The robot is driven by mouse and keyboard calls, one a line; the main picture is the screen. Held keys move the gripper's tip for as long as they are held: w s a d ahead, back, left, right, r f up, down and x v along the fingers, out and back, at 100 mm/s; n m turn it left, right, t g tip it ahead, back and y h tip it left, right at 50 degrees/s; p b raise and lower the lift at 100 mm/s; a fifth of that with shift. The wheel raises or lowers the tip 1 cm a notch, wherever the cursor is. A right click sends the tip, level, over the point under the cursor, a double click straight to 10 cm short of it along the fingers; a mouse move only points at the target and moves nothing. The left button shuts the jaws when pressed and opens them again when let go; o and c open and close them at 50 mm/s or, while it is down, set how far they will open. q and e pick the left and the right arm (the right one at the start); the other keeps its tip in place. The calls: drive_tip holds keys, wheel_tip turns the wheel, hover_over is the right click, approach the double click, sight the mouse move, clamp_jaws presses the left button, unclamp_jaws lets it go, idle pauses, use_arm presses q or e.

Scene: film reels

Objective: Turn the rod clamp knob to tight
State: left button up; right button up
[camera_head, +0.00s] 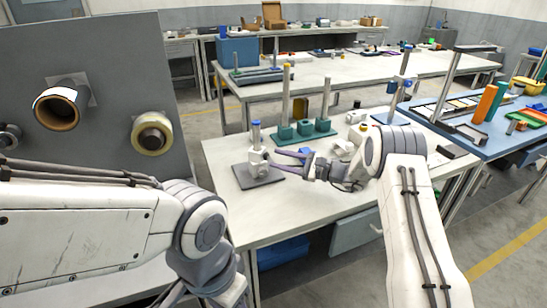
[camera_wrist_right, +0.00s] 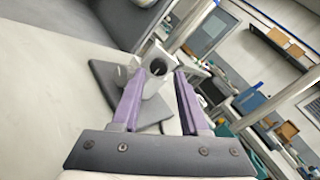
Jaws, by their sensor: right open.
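The rod clamp (camera_head: 257,160) is a light grey block on a short upright post with a blue top (camera_head: 256,131). It stands on a dark grey square base plate (camera_head: 246,181) near the table's left edge. In the right wrist view the clamp (camera_wrist_right: 156,66) shows a round, dark-centred end just beyond the fingertips. The knob cannot be told clearly from the clamp body. My right gripper (camera_head: 275,158) has purple fingers, spread open and empty, just right of the clamp; the right wrist view (camera_wrist_right: 166,74) shows the fingers apart. My left gripper is outside the view.
The clamp stands on a white table (camera_head: 300,205). Behind it is a teal stand (camera_head: 303,131) with upright rods. A grey panel (camera_head: 95,90) with tape-like reels is at left. A blue table (camera_head: 480,135) with trays is at right. The table front is clear.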

sight(266, 156)
drive_tip(key=shift+x, duration=1.15)
clamp_jaws()
drive_tip(key=m, duration=0.3)
drive_tip(key=shift+m, duration=0.3)
drive_tip(key=shift+m+p, duration=0.35)
drive_tip(key=shift+m, duration=1.15)
